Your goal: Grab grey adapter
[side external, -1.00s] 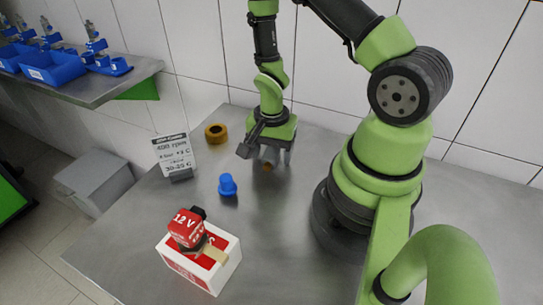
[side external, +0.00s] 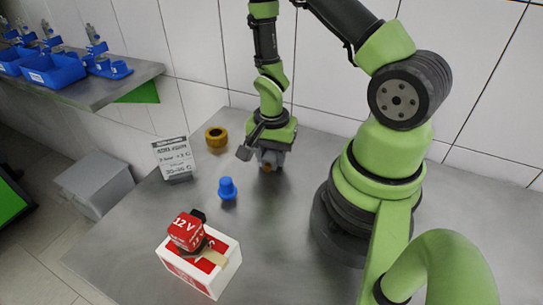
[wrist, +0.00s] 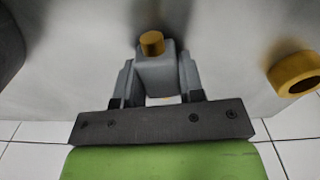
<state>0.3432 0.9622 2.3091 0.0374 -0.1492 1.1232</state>
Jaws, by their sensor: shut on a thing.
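The grey adapter (wrist: 157,75) is a grey block with an orange-brown round end (wrist: 151,43), seen in the wrist view between the two fingers of my gripper (wrist: 155,82). The fingers touch it on both sides, so my gripper is shut on it. In the side view my gripper (side external: 270,157) points down at the metal table, and the adapter's brownish end (side external: 267,168) shows just below it. The rest of the adapter is mostly hidden by my gripper there. I cannot tell whether it touches the table.
An orange ring (side external: 216,137), a small sign (side external: 174,158) and a blue part (side external: 227,188) stand to the left of my gripper. A red 12 V battery (side external: 187,231) sits on a white-and-red box (side external: 222,270) in front. Tiled wall stands close behind.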

